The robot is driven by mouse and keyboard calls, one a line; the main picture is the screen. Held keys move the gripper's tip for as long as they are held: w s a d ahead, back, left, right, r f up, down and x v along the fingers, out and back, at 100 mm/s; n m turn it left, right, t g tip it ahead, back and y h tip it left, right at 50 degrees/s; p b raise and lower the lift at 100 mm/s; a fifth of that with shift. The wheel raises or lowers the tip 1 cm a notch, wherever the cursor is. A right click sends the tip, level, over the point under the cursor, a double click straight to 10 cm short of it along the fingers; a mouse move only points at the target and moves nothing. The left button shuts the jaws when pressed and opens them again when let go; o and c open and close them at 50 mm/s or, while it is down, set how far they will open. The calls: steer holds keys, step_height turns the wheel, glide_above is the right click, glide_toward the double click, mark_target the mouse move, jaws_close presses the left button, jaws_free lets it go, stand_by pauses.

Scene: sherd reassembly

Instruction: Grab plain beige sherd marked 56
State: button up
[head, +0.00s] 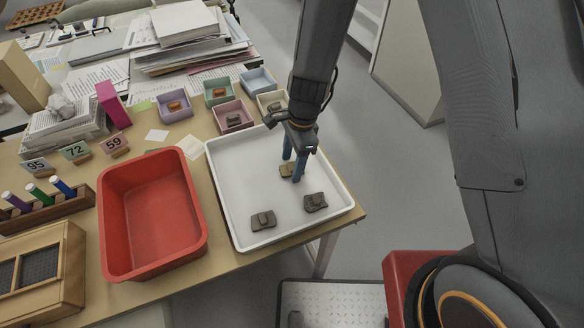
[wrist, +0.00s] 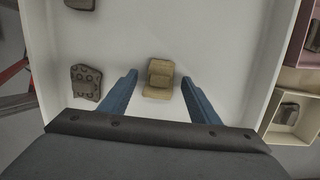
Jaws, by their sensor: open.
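The plain beige sherd (wrist: 159,80) lies in the white tray, between and just ahead of my two blue fingertips in the wrist view. In the head view the beige sherd (head: 286,171) is partly hidden by my fingers. My gripper (head: 293,170) is open over the tray; in the wrist view my gripper (wrist: 160,83) has its fingers apart, one on each side of the sherd, with nothing between them in contact. I cannot read any number on the sherd. The white tray (head: 236,190) holds it near its right side.
Two darker sherds, one plain-looking (head: 263,221) and one knobbed (head: 316,202), lie nearer the tray's front. A red bin (head: 150,215) stands left of the tray. Small coloured boxes with sherds, including a pink box (head: 233,116), stand behind it. The tray's left half is clear.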

steer(key=c, duration=1.1)
steer(key=shift+c, duration=0.2)
